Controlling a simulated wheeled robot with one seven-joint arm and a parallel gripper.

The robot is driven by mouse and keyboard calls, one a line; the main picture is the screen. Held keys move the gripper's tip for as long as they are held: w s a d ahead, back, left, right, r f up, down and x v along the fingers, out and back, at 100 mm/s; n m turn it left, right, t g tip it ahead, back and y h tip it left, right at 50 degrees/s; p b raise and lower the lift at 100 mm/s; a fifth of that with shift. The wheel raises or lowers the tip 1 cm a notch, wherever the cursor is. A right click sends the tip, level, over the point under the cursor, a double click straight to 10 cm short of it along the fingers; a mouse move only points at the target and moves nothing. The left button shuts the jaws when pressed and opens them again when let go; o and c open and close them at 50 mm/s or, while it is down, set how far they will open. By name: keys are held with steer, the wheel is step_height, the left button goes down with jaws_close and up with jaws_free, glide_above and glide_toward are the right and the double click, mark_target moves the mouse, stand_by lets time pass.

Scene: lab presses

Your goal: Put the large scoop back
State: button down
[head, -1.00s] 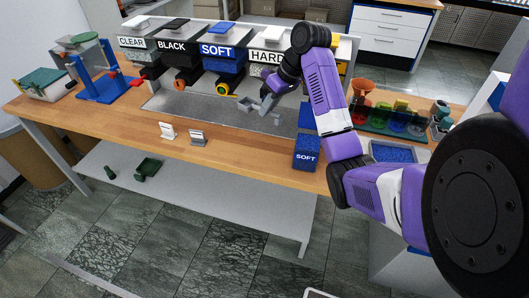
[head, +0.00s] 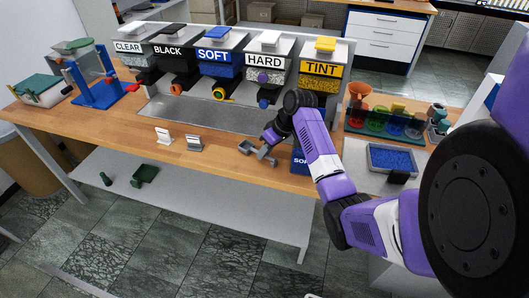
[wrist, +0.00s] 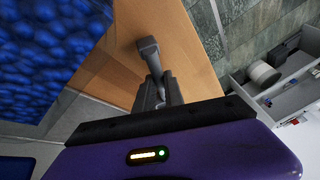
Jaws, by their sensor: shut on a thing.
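My gripper (head: 264,146) is above the wooden bench, in front of the metal tray area. It is shut on a grey scoop (head: 249,147). In the wrist view my gripper's fingers (wrist: 157,92) close on a dark grey piece, likely the scoop (wrist: 149,47), which sticks out over the wood. I cannot tell whether the scoop touches the bench.
A blue SOFT box (head: 300,161) stands close right, partly hidden by my arm. Blue granules (wrist: 45,50) fill the wrist view's left. Labelled dispensers (head: 216,58) line the back. A tray of blue granules (head: 391,157) and coloured cups (head: 375,118) are right.

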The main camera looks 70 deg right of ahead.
steer(key=shift+f, duration=0.25)
steer(key=shift+f, duration=0.15)
steer(key=c, duration=1.4)
jaws_free()
steer(key=shift+c, duration=0.2)
